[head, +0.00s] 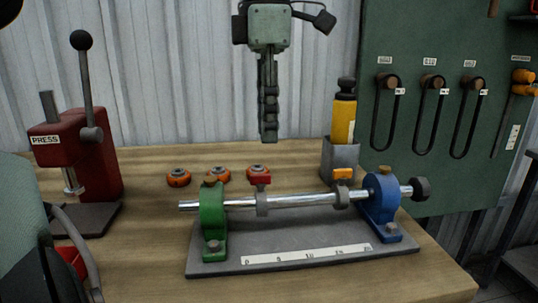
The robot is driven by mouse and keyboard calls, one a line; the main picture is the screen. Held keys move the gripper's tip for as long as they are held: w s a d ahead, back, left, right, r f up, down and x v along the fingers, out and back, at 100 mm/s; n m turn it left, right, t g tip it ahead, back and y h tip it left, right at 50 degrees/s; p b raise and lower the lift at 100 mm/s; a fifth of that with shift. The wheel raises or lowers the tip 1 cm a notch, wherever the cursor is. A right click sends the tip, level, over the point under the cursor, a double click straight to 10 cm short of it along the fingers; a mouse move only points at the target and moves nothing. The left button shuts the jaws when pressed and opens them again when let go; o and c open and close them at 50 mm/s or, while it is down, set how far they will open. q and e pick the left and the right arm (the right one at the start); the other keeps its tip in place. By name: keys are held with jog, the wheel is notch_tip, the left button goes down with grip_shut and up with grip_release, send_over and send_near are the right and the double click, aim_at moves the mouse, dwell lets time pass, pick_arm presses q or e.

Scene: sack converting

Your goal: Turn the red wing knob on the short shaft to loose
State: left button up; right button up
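The red wing knob (260,180) sits on top of a grey collar (262,203) around the bright shaft (300,200). The shaft runs level between a green stand (212,222) and a blue stand (382,207). The knob's tightness cannot be seen. My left gripper (268,138) points straight down from the top of the view, with its tips apart from the knob and above it in the picture. Its fingers show edge-on, one over the other, so their opening is hidden and nothing shows held. My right gripper is out of view.
A yellow knob (343,174) sits on a second collar. A grey holder (340,160) with a yellow bottle (344,118) stands behind it. Several orange round parts (178,177) lie behind the shaft. A red press (85,160) stands left. Free bench lies front right.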

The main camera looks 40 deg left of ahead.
aim_at(267, 174)
pick_arm(q)
jog(key=shift+a+f, duration=0.1)
jog(key=shift+f, duration=0.15)
notch_tip(267, 174, down, 4)
jog(key=shift+s+r, duration=0.15)
notch_tip(267, 174, down, 2)
jog(key=shift+f, duration=0.75)
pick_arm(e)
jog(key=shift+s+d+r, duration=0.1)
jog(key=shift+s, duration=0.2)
pick_arm(q)
grip_shut()
